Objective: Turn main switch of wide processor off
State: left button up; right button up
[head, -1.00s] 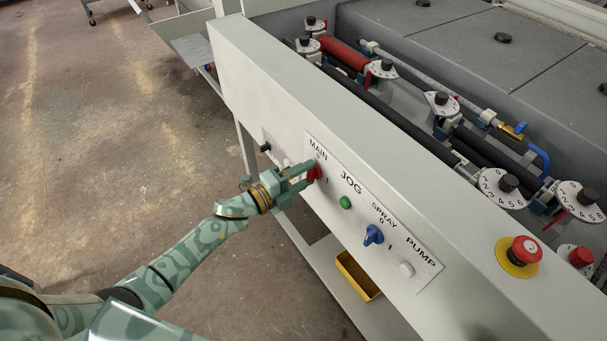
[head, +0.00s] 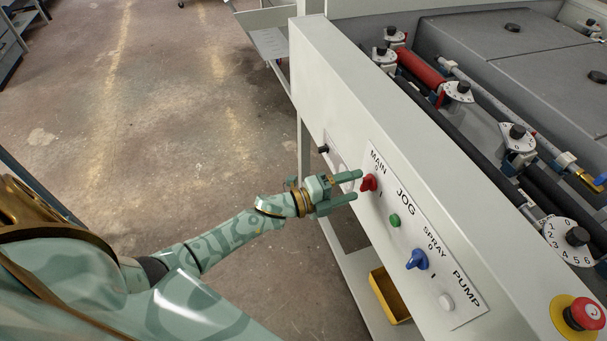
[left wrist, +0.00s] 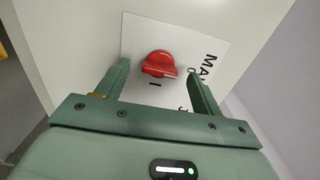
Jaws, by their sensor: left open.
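The red main switch (head: 368,183) is a rotary knob on the white control panel (head: 405,207) of the wide processor, under the label MAIN with marks 0 and I. In the left wrist view the red knob (left wrist: 160,65) shows between and beyond the two fingers, with the white line on its grip pointing right in the picture, not at the I mark. My left gripper (head: 355,187) is open and empty, its fingertips just short of the knob, apart from it. My right gripper is not in view.
On the same panel are the green JOG button (head: 394,220), the blue SPRAY switch (head: 416,259) and the white PUMP button (head: 446,302). A red emergency stop (head: 585,314) sits on the top ledge. A yellow bin (head: 389,294) stands below. The floor at left is clear.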

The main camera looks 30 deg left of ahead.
pick_arm(q)
jog(key=v, duration=1.4)
jog(key=s+a+f+n+g+y, duration=0.1)
jog(key=s+a+f+n+y, duration=0.1)
jog(key=a+f+n+y, duration=0.45)
jog(key=s+a+f+n+g+y, duration=0.1)
jog(key=a+f+n+y, duration=0.15)
jog(key=f+n, duration=0.45)
jog(key=s+a+f+n+g+y, duration=0.2)
jog(key=s+f+n+g, duration=0.15)
jog(key=s+f, duration=0.85)
jog(key=s+d+f+n+g, duration=0.1)
jog(key=s+d+f+g, duration=0.1)
jog(key=s, duration=0.6)
jog(key=s+d+f+n+g, duration=0.2)
jog(key=s+d+f, duration=0.3)
jog(key=s, duration=0.3)
jog(key=s+d+f+n+g, duration=0.1)
jog(key=s+d+f+g, duration=0.3)
jog(key=s+f, duration=0.2)
jog(key=shift+s+n, duration=0.3)
jog(key=shift+s, duration=0.75)
